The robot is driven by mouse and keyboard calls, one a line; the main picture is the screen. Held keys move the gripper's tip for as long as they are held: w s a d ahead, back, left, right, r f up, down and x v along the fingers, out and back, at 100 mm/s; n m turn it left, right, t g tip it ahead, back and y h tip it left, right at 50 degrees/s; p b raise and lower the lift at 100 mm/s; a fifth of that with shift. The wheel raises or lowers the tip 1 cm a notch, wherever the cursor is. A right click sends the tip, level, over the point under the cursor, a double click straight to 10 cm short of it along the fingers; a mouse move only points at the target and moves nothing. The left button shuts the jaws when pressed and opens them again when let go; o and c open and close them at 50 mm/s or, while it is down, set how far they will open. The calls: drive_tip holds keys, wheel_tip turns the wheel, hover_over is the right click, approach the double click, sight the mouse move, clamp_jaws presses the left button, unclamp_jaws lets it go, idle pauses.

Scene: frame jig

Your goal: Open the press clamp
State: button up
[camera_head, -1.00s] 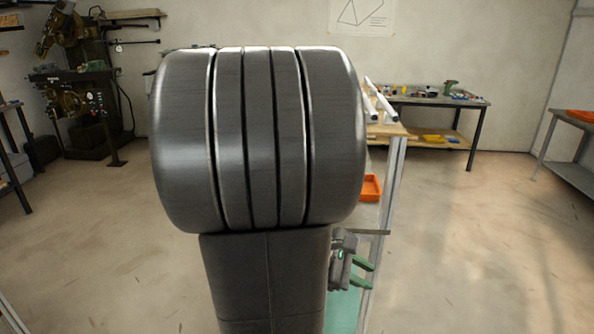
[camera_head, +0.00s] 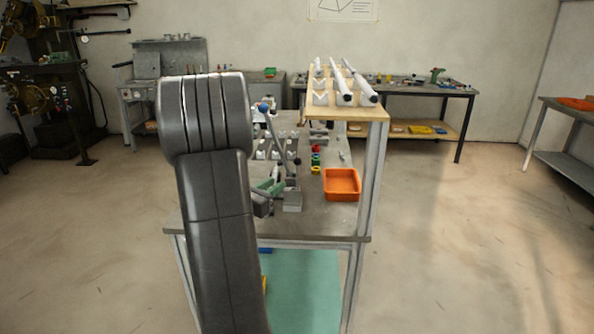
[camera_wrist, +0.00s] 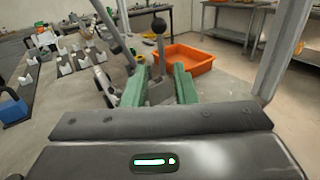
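The press clamp (camera_head: 292,199) is a grey block on the workbench, with a short upright rod ending in a dark ball. A long slanted lever with a blue ball (camera_head: 263,107) rises beside it. In the wrist view the clamp block (camera_wrist: 159,92) stands ahead, between the lines of my green fingers, with its black ball above and the long grey lever (camera_wrist: 112,34) leaning up to the left. My gripper (camera_wrist: 159,84) is open, its fingers apart and holding nothing visible. In the head view the gripper (camera_head: 271,187) is just left of the clamp, partly hidden by my arm.
An orange tray (camera_head: 342,184) lies right of the clamp. A raised wooden shelf (camera_head: 375,114) carries white tubes, its post (camera_head: 371,175) at the bench's right edge. Small grey fixtures (camera_wrist: 65,68) stand left in the wrist view. Floor to the right is clear.

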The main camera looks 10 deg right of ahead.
sight(297, 171)
drive_tip(key=p+x, duration=0.1)
drive_tip(key=x, duration=1)
drive_tip(key=shift+w+d, duration=0.15)
drive_tip(key=shift+d, duration=0.1)
drive_tip(key=shift+c, duration=0.3)
clamp_jaws()
